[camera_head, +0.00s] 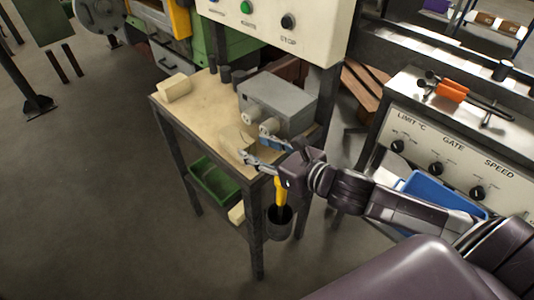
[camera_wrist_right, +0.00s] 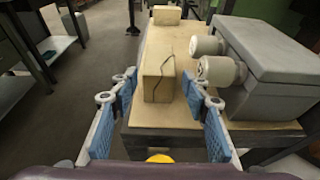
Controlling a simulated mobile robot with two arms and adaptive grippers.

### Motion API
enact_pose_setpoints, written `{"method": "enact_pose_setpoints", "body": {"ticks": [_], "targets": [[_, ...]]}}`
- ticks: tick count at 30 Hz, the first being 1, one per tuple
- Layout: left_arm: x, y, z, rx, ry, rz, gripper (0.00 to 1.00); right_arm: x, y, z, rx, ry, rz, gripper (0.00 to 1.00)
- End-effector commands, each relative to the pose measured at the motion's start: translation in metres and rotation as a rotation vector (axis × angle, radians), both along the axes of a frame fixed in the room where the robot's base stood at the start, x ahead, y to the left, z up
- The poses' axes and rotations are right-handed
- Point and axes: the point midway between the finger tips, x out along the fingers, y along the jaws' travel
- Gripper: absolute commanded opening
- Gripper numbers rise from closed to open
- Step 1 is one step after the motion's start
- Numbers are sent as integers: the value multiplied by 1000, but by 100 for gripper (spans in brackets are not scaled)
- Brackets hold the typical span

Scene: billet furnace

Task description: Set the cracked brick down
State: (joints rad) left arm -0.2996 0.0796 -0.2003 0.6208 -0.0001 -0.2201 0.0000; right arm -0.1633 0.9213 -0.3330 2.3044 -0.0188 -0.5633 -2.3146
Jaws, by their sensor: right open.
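The cracked brick (camera_wrist_right: 158,72) is a cream block with a dark jagged crack, resting on the wooden tabletop (camera_wrist_right: 180,112) near its front edge in the right wrist view. My right gripper (camera_wrist_right: 158,88) is open, with one blue-padded finger on each side of the brick's near end and gaps visible between pads and brick. In the head view my right gripper (camera_head: 262,152) is over the table's front corner, and the brick beside it is hard to make out against the tabletop (camera_head: 205,110). My left gripper is not in view.
A grey box (camera_head: 278,102) with two pale round knobs stands close to the right of the brick. Another cream brick (camera_head: 174,87) lies at the table's far left corner.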

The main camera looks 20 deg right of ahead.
Motion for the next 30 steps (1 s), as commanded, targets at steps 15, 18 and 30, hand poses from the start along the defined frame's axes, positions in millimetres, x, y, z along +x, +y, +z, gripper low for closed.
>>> {"method": "enact_pose_setpoints", "body": {"ticks": [15, 18, 30], "targets": [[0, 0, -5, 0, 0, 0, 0, -34, -11, 12, 1, -1, 2, 43], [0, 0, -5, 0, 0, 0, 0, -34, -12, 12, 1, -2, 2, 43], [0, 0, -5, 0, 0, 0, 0, -34, -12, 12, 1, -1, 2, 43]]}}
